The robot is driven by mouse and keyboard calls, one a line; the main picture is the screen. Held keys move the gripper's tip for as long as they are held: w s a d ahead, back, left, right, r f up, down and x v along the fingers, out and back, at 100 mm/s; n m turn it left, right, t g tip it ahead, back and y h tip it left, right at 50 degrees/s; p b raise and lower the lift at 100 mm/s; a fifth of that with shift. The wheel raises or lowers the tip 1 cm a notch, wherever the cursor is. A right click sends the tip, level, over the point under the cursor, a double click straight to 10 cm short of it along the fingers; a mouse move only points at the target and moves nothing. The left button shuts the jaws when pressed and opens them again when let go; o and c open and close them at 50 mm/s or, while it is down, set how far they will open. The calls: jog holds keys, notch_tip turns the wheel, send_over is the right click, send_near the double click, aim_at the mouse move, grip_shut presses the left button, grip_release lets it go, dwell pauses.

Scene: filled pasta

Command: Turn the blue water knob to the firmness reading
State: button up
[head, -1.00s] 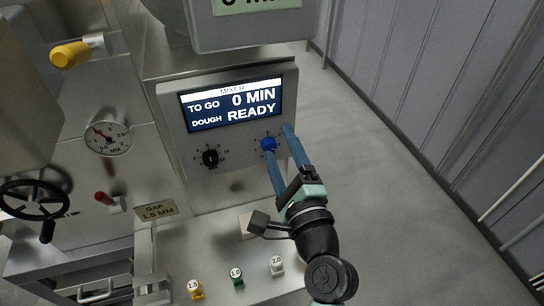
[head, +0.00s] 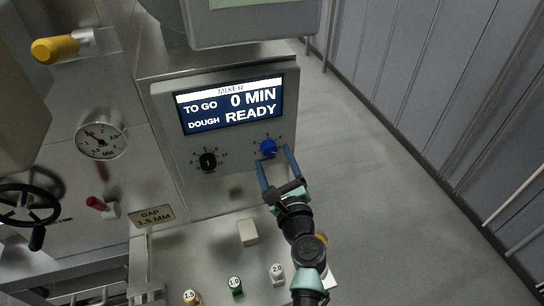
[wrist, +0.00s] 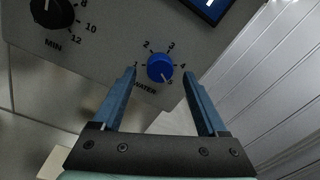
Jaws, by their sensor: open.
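The blue water knob (head: 268,148) is on the right of the mixer panel, below the screen. In the wrist view the knob (wrist: 160,67) has a dial numbered 1 to 5 and the label WATER; its white mark seems to point toward 5. My gripper (head: 274,162) is open and empty, its two blue fingers just in front of and below the knob. In the wrist view the knob lies between the fingertips, apart from both. The mixer screen (head: 230,104) reads TO GO 0 MIN and DOUGH READY. I see no firmness reading on it.
A black MIN knob (head: 207,161) is left of the blue one. A pale block (head: 247,232) and white, green and yellow numbered pieces are on the steel surface below. A dial gauge (head: 101,141) and handwheel are at left. Open floor lies right.

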jog(key=shift+x, duration=1.05)
grip_shut()
